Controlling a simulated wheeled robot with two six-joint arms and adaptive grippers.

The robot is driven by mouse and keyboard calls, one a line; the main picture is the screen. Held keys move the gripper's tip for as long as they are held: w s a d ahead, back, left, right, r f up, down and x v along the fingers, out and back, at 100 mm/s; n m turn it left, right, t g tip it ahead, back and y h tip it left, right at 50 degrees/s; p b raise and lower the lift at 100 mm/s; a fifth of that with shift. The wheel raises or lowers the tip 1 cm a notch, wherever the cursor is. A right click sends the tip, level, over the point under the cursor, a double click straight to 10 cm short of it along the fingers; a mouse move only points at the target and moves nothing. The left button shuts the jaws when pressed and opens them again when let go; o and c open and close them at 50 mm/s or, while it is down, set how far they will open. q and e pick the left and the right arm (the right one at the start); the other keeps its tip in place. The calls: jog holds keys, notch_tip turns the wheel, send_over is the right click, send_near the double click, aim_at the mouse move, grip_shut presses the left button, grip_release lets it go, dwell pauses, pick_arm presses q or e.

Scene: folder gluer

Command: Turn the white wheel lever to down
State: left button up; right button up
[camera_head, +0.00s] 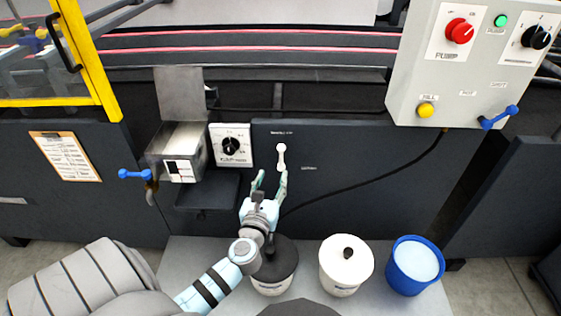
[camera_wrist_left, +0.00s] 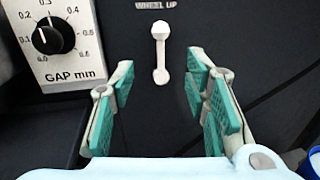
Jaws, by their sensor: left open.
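The white wheel lever (camera_head: 281,157) is on the dark machine panel and stands vertical, below a small label. In the left wrist view the lever (camera_wrist_left: 160,52) is upright under the text "WHEEL UP", ahead of and between the fingers. My left gripper (camera_head: 271,178) is open and just below the lever in the head view. Its green-padded fingers also show in the left wrist view (camera_wrist_left: 158,88), spread apart with nothing between the pads. I cannot tell whether a fingertip touches the lever. My right gripper is not in view.
A gap dial (camera_head: 231,146) and an open metal box (camera_head: 178,148) are left of the lever. A control box (camera_head: 465,65) is at upper right. A black-lidded bucket (camera_head: 275,268), a white-lidded bucket (camera_head: 345,268) and a blue bucket (camera_head: 414,268) stand below. A black cable crosses the panel.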

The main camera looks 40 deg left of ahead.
aim_at(281, 154)
pick_arm(q)
jog(key=b+x, duration=0.1)
jog(key=x, duration=0.9)
jog(key=shift+f+b, duration=0.15)
jog(key=shift+b, duration=0.25)
jog(key=shift+w+a, duration=0.1)
jog(key=shift+w, duration=0.1)
jog(key=shift+w, duration=0.1)
grip_shut()
